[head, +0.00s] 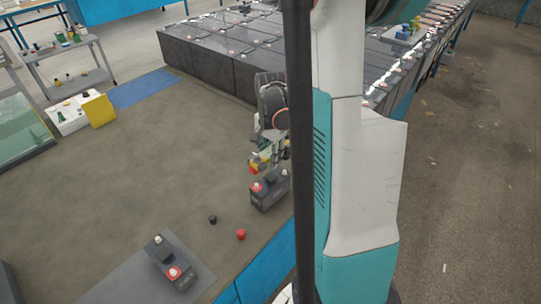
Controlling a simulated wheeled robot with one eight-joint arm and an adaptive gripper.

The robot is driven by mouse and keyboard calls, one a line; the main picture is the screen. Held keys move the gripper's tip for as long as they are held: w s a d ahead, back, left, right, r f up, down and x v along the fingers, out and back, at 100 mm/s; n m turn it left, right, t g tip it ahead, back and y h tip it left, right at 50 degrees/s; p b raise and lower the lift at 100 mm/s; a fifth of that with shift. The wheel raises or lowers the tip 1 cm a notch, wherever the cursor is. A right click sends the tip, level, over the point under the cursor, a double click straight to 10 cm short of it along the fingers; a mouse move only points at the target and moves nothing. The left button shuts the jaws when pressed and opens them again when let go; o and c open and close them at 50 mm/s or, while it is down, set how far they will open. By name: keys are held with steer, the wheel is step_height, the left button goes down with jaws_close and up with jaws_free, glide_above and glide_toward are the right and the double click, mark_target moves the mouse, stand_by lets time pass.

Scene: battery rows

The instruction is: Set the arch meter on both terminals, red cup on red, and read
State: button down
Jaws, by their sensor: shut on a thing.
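My gripper (268,146) points down over a dark battery (268,197) and is shut on the small arch meter (262,158). The meter shows yellow, with a red part at its lower left and a bit of green. It is just above or at the top of the battery; whether its cups touch the terminals is too small to tell. The battery's red terminal (257,187) shows at its left end. The meter's reading cannot be seen.
A second battery (172,262) stands on a grey mat (122,283) at the front. A black cap (212,218) and a red cap (241,234) lie loose between. A white and yellow box (82,112) is at the left. Rows of batteries (215,58) fill the back.

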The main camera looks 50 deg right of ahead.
mark_target(271, 176)
steer(key=shift+f+b, duration=2.3)
steer(key=shift+f, duration=0.65)
steer(key=shift+f+b, duration=1.2)
steer(key=c, duration=1.1)
jaws_free()
steer(key=shift+r, duration=0.15)
step_height(271, 176, up, 12)
steer(key=shift+f, duration=0.1)
